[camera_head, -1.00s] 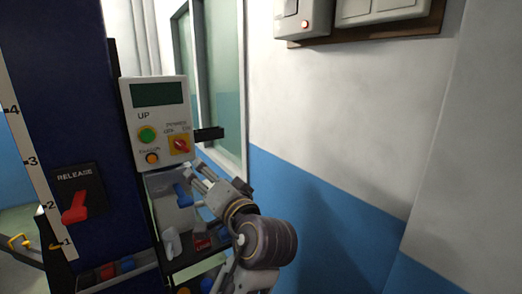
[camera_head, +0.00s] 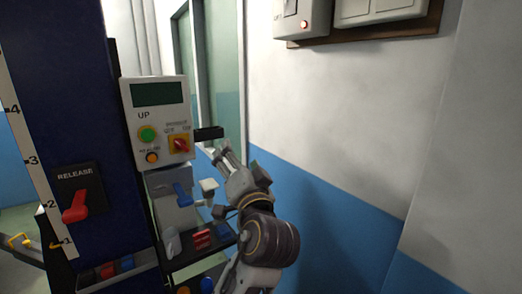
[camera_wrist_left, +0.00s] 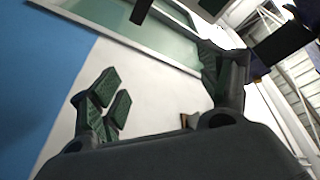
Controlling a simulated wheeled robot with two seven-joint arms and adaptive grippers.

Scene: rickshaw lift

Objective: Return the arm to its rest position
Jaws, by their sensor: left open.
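My left gripper (camera_head: 221,150) is at the end of the arm that rises from the bottom middle of the head view. It is raised in front of the window edge, right of the white control box (camera_head: 156,122), and points up. In the left wrist view its fingers (camera_wrist_left: 165,92) are spread apart with nothing between them. My right gripper is not in view.
A dark blue lift column (camera_head: 70,120) carries a red release lever (camera_head: 76,207). A black shelf (camera_head: 205,250) with small parts stands left of my forearm. A black bar (camera_head: 209,133) juts from the control box near my fingertips. The wall (camera_head: 350,120) at right is bare in its middle.

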